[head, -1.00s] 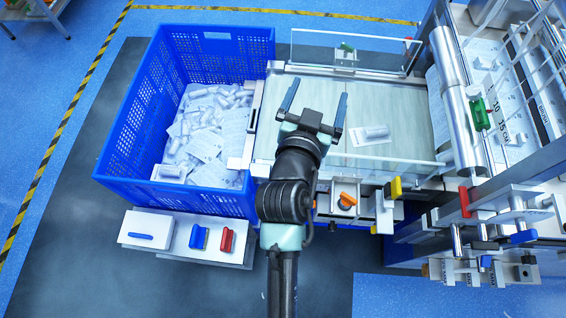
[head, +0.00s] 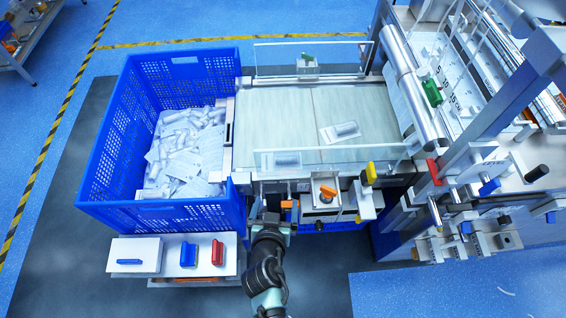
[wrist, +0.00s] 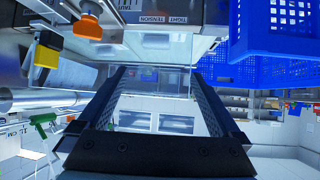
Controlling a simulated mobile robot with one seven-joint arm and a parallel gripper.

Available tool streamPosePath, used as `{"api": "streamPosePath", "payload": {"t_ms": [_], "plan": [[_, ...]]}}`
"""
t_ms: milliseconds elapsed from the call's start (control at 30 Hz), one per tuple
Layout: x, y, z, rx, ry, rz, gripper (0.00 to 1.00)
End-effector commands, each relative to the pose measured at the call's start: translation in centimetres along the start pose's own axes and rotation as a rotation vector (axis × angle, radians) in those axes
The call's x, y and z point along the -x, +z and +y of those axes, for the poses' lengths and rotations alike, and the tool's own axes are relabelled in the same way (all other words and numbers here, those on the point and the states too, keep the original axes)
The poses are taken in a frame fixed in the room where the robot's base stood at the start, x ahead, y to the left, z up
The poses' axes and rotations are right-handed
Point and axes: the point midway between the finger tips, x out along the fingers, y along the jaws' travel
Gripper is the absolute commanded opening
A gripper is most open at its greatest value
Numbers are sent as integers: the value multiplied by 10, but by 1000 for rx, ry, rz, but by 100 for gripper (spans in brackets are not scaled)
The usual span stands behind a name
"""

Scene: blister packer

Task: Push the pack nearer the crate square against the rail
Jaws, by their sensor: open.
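Two clear blister packs lie on the pale belt (head: 265,112). The pack nearer the crate (head: 287,160) lies at the belt's front-left part, seen through the clear front rail panel (head: 350,155). Its long side looks roughly in line with the rail; I cannot tell whether they touch. The other pack (head: 340,132) lies farther right and is slightly tilted. My gripper (head: 272,217) is off the belt, at its near side, between the crate and the orange knob. In the wrist view my gripper (wrist: 160,78) is open, with nothing between the fingers.
The blue crate (head: 110,160) full of packs stands left of the belt. An orange knob (head: 328,191) and a yellow block (head: 371,173) jut from the belt's near side. Rollers (head: 415,90) stand at the right. A white box with blue and red handles (head: 217,252) stands at front left.

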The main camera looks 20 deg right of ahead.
Motion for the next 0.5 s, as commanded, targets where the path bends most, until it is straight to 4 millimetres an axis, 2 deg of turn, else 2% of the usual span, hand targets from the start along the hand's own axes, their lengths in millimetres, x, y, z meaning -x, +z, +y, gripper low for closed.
{"api": "streamPosePath", "payload": {"t_ms": [33, 200, 500], "plan": [[-10, 1, 0, -1, 0, 2, 100], [-23, 1, 0, 0, 1, 0, 100], [-24, 0, 0, 0, 1, 0, 100]]}}
